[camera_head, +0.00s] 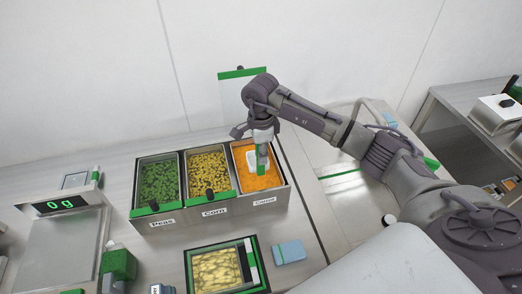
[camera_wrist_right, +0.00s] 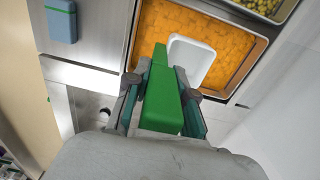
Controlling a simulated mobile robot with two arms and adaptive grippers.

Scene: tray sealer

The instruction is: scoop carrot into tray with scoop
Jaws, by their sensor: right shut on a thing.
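The carrot bin (camera_head: 286,186), labelled Carrot, is the right one of three metal bins and holds orange carrot pieces (camera_head: 263,183). My right gripper (camera_head: 262,150) is over this bin, shut on the green handle (camera_wrist_right: 165,105) of the scoop. The scoop's white head (camera_wrist_right: 195,58) is at the carrot (camera_wrist_right: 152,30); I cannot tell how deep it sits or whether it holds any. My left gripper is not in view.
The peas bin (camera_head: 157,183) and corn bin (camera_head: 207,173) stand left of the carrot. A scale (camera_head: 62,240) at the left reads 0 g. A blue box (camera_head: 289,252) lies right of the tray. A green block (camera_head: 118,264) stands at the lower left.

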